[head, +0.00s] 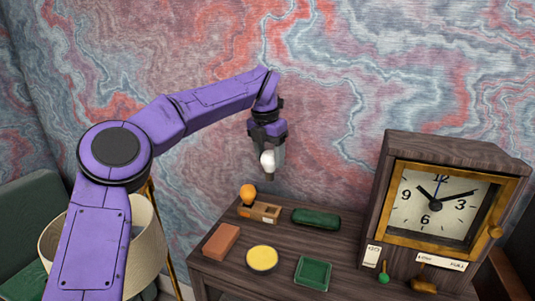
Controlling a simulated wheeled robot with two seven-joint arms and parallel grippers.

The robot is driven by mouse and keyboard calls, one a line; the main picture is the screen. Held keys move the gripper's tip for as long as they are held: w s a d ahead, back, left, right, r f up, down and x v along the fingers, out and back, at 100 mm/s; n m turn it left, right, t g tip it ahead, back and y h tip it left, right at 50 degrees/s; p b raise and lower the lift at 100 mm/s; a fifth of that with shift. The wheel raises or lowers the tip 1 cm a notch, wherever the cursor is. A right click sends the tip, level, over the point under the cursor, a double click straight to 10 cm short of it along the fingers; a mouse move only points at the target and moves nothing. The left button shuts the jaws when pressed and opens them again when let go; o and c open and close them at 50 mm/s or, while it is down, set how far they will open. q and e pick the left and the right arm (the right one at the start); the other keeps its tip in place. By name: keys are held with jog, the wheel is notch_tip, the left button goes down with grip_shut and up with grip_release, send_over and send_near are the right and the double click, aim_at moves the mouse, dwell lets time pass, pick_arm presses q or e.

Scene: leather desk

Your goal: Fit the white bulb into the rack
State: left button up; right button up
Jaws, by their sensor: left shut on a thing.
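My left gripper (270,165) points down in the air above the back of the desk. It is shut on the white bulb (267,158), whose rounded white side shows between the fingers. The small wooden rack (262,212) stands on the desk below the gripper, with a clear gap between them. An orange bulb (248,192) sits upright at the rack's left end. The rack's front has dark openings; its other sockets are too small to make out. My right gripper is not in view.
Near the rack are a dark green case (316,219), a reddish-brown block (221,241), a yellow round dish (262,258) and a green square tray (312,273). A large wooden clock (436,205) stands at the right. A lampshade (147,245) is at the left.

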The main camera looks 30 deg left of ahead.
aim_at(271, 181)
pick_arm(q)
jog(key=shift+w+f, duration=1.15)
jog(key=shift+w, duration=0.05)
jog(key=shift+f+b, duration=0.15)
jog(key=shift+b, duration=0.3)
jog(key=shift+s, duration=0.85)
jog(key=shift+s+f+b, duration=0.15)
jog(key=shift+b, duration=0.25)
jog(key=shift+w+f+b, duration=0.45)
jog(key=shift+w+f, duration=0.1)
jog(key=shift+f, duration=0.35)
jog(key=shift+s+f+b, duration=0.3)
jog(key=shift+f+b, duration=0.3)
jog(key=shift+w+f+b, duration=0.2)
jog(key=shift+f+b, duration=0.25)
jog(key=shift+f, duration=0.25)
jog(key=shift+s+f+b, duration=0.15)
jog(key=shift+f+b, duration=0.4)
jog(key=shift+f, duration=0.2)
jog(key=shift+f+b, duration=1.4)
jog(key=shift+f, duration=0.65)
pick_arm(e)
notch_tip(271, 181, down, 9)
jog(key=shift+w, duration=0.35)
